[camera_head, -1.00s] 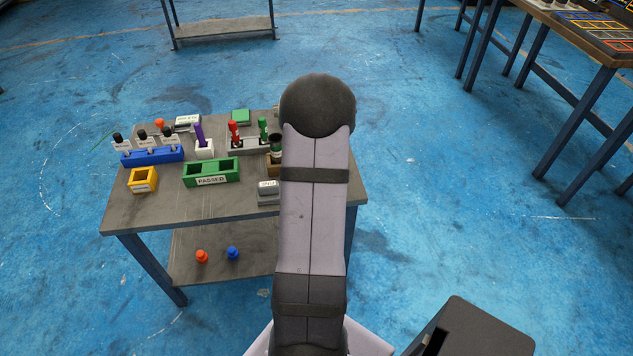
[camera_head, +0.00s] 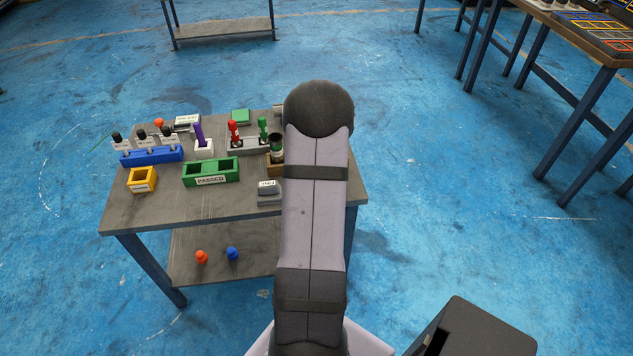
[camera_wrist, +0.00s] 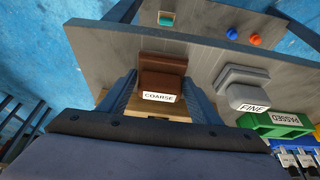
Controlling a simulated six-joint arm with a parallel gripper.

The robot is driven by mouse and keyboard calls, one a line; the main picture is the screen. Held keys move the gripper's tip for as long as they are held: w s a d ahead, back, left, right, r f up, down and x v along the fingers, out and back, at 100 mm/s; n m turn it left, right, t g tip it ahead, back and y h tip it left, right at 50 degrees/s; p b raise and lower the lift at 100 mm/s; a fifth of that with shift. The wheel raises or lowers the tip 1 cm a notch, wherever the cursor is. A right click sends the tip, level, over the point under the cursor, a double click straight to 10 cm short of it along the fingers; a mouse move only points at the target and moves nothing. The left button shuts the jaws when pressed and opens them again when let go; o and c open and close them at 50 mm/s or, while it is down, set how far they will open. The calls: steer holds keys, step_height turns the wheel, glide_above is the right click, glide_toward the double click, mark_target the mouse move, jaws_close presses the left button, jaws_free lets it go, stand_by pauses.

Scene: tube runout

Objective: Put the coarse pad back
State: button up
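The coarse pad (camera_wrist: 162,82) is a brown block with a white COARSE label, between the fingers of my gripper (camera_wrist: 162,80) in the wrist view. The fingers lie close along both its sides with no clear gap, so the gripper looks shut on it. I cannot tell whether its underside touches the table. In the head view my arm hides both pad and gripper. The grey fine pad block (camera_wrist: 243,80), labelled FINE, sits beside it on the table; it also shows in the head view (camera_head: 268,192).
A green PASSED tray (camera_head: 211,173), yellow box (camera_head: 143,181) and blue rack (camera_head: 152,156) stand left on the grey table (camera_head: 130,213). A wooden block (camera_wrist: 155,113) lies near the coarse pad. Orange (camera_head: 201,257) and blue (camera_head: 232,254) knobs are on the lower shelf. The front left tabletop is clear.

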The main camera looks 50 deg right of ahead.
steer(key=shift+o, duration=1.3)
steer(key=shift+r, duration=0.1)
steer(key=shift+r, duration=0.15)
steer(key=v, duration=1.2)
steer(key=shift+p, duration=0.4)
